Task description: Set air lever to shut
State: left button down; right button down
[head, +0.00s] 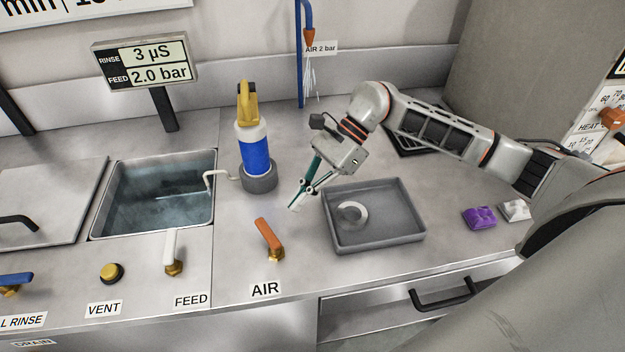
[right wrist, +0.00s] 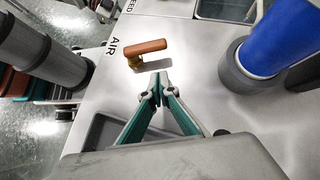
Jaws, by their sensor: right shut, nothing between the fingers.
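The air lever (head: 268,236) has an orange handle on a brass base and stands on the steel counter behind the AIR label (head: 265,289). In the head view its handle slants from upper left down to the base. In the right wrist view the air lever (right wrist: 146,48) lies just beyond my fingertips. My right gripper (head: 297,199) points down above the counter, behind and right of the lever and apart from it. In the right wrist view its fingertips (right wrist: 161,86) are together, with nothing between them. My left gripper is not in view.
A grey tray (head: 400,232) with a pale ring (head: 352,213) lies right of the lever. A blue bottle (head: 254,148) stands behind it in a grey holder. The white FEED lever (head: 171,253) and water basin (head: 106,222) are to the left. Counter around the air lever is clear.

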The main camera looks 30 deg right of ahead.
aim_at(268, 233)
jog(key=a, duration=0.3)
jog(key=shift+s+a+f+p, duration=0.25)
jog(key=shift+a+f+p, duration=0.05)
jog(key=shift+a+p, duration=0.1)
jog(key=shift+a+f, duration=0.1)
jog(key=shift+a, duration=0.4)
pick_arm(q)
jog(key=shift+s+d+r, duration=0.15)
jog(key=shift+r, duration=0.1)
pick_arm(e)
jog(key=shift+f, duration=0.1)
jog(key=shift+b, duration=0.4)
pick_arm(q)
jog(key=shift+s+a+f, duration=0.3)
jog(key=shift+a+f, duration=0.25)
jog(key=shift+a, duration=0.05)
pick_arm(e)
jog(key=shift+w+a+n+g, duration=0.1)
jog(key=shift+a+n+g, duration=0.05)
jog(key=shift+n+g, duration=0.2)
